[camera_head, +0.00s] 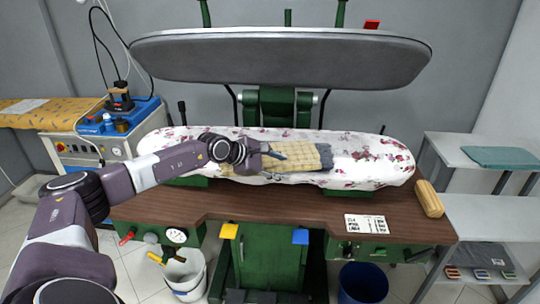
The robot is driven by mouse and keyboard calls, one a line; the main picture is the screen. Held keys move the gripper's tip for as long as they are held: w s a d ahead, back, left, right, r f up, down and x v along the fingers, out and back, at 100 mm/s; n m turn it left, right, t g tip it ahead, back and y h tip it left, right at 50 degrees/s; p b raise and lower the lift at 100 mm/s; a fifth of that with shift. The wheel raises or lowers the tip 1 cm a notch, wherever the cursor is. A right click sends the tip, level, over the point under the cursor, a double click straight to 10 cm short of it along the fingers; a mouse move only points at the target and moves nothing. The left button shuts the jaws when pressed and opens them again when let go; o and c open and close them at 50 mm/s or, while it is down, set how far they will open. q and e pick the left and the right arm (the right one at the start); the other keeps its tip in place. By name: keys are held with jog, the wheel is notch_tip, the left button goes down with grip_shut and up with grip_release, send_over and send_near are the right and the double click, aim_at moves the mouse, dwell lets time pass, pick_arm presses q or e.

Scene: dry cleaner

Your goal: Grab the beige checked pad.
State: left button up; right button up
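The beige checked pad (301,161) lies on the flowered padded board of the press, right of its middle, with a dark grey-blue part along its right end. My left gripper (282,155) reaches in from the left, low at the left part of the pad and overlapping it in the picture. Its fingers are small and dark here, so I cannot tell whether they are open, shut or touching the pad. The gripper hides part of the pad's left side. My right gripper is not in view.
The flowered board (375,165) rests above a brown table (300,211). The grey upper press plate (285,60) hangs raised above it. A tan block-like object (429,199) and a printed card (366,223) lie on the table. Grey shelves (480,215) stand at right.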

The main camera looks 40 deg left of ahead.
pick_arm(q)
jog(key=shift+x, duration=0.95)
jog(key=shift+a, duration=0.1)
grip_shut()
jog(key=shift+r, duration=0.1)
